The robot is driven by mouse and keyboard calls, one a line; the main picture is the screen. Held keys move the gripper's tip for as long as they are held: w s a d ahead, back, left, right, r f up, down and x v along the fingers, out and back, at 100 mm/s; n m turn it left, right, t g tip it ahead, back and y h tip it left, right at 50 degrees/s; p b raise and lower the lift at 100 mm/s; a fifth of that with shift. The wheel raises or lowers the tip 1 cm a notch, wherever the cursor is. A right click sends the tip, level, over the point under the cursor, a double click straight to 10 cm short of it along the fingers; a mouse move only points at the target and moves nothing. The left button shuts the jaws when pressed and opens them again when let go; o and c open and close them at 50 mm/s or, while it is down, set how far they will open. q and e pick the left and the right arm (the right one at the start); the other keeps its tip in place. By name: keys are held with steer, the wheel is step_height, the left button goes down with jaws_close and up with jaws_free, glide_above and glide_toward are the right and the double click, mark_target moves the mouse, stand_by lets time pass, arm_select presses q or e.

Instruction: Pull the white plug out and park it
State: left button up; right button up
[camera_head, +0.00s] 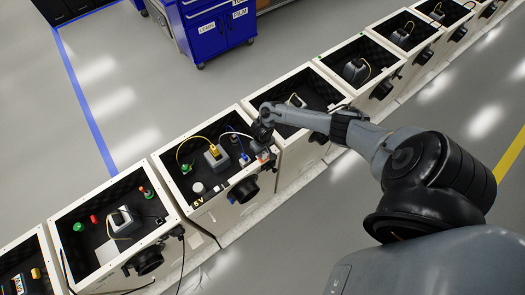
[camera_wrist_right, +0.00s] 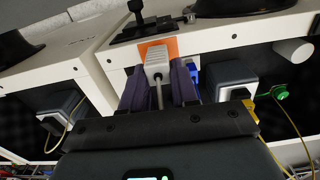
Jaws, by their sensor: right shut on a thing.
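The white plug (camera_wrist_right: 157,65) is between the two dark purple fingers of my right gripper (camera_wrist_right: 159,80) in the right wrist view. The fingers are shut on it from both sides. A grey cord runs from it back toward the gripper. The plug is at an orange plate (camera_wrist_right: 148,44) on the white cabinet rim; I cannot tell whether it is still seated. In the head view my right gripper (camera_head: 263,138) is over the right front corner of an open cabinet (camera_head: 158,160), and the orange plate (camera_head: 263,157) shows just below it. My left gripper is not in view.
A blue connector (camera_wrist_right: 194,72) is close beside the right finger. A grey block with a yellow cable (camera_head: 214,154), a green knob (camera_head: 187,168) and a white cylinder (camera_head: 198,187) stand inside the cabinet. A black round part (camera_head: 243,190) projects from its front. Similar cabinets adjoin both sides.

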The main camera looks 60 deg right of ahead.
steer(key=shift+f, duration=0.1)
stand_by(0.3)
steer(key=o, duration=1.1)
steer(key=shift+c, duration=0.2)
